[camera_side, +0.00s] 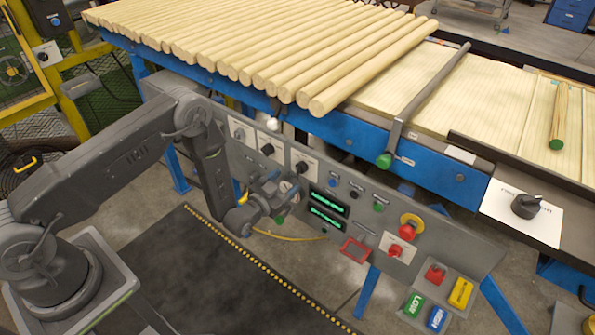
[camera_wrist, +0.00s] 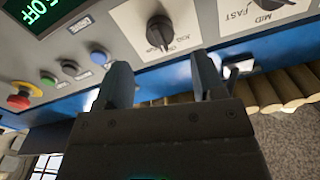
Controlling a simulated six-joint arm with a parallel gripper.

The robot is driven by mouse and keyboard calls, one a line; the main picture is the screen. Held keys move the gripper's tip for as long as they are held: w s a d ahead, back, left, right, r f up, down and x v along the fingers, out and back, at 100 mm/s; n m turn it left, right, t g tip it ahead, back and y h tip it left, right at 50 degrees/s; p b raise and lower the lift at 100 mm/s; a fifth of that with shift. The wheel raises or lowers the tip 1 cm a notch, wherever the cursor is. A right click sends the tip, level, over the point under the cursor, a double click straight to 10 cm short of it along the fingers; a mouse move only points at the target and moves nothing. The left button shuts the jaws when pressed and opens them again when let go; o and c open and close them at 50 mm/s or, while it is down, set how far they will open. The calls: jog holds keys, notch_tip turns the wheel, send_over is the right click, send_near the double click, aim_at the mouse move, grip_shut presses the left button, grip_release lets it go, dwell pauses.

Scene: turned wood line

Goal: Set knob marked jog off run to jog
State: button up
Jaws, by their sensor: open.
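The knob marked jog off run is a black rotary knob (camera_wrist: 160,30) on a light plate in the wrist view. Its lettering is tilted and small. Its pointer end seems to face the word OFF, though I cannot be sure. In the side view it appears to be the rightmost black knob (camera_side: 303,167) of the row on the grey panel. My gripper (camera_wrist: 162,62) is open and empty, with its two fingers apart. The knob shows beyond the gap between the fingertips, with no contact visible. In the side view, my wrist end is in front of the panel and the fingers are hard to make out.
Blue (camera_wrist: 99,55) and green (camera_wrist: 48,78) buttons and a red stop button (camera_wrist: 20,98) are to the left. Wooden rods (camera_side: 250,60) lie on the blue-framed line above the panel (camera_side: 460,245).

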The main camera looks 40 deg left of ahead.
aim_at(297, 171)
jog(key=w, duration=0.6)
jog(key=shift+w, duration=0.15)
jog(key=c, duration=0.9)
jog(key=n, duration=0.4)
jog(key=shift+n, duration=0.3)
jog(key=n, duration=0.4)
jog(key=shift+n, duration=0.3)
